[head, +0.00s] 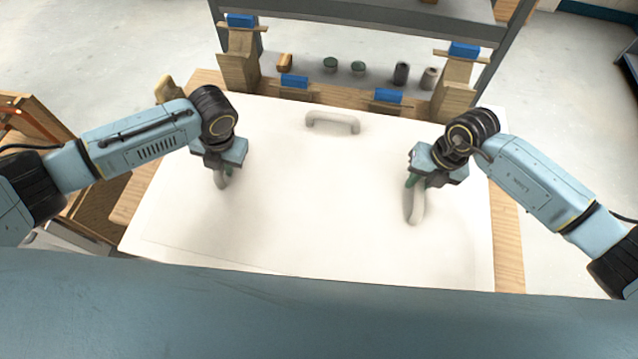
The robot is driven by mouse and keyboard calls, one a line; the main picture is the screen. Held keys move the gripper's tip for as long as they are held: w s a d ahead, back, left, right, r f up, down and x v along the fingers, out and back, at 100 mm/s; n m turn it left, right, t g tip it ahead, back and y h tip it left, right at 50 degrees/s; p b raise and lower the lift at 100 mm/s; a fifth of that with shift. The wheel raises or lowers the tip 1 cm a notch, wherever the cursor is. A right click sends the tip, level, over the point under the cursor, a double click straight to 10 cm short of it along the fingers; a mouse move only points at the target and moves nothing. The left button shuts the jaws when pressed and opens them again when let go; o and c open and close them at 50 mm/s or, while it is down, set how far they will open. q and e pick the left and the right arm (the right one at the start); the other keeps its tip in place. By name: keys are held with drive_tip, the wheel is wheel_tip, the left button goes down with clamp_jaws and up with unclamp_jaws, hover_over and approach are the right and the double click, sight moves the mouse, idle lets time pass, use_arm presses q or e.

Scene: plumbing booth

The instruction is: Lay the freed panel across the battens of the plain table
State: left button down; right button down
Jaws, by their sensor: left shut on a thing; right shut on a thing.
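The white panel (320,200) lies flat in front of me, over a wooden table (508,245) whose edges show at its left and right. It has a pale handle (332,122) near its far edge and a handle under each gripper. My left gripper (222,172) is shut on the panel's left handle (221,180). My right gripper (412,180) is shut on the panel's right handle (417,206). The panel hides any battens beneath it, and I cannot tell whether it rests on them or hangs just above.
Wooden posts with blue blocks (240,20) (464,49) stand behind the panel, with lower blue blocks (294,80) (389,96) between them. A grey shelf (355,72) behind holds small dark and green fittings. A wooden rack (35,125) stands at the left. Open floor lies right.

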use_arm(q)
drive_tip(key=shift+r, duration=0.2)
use_arm(e)
drive_tip(key=shift+r, duration=0.25)
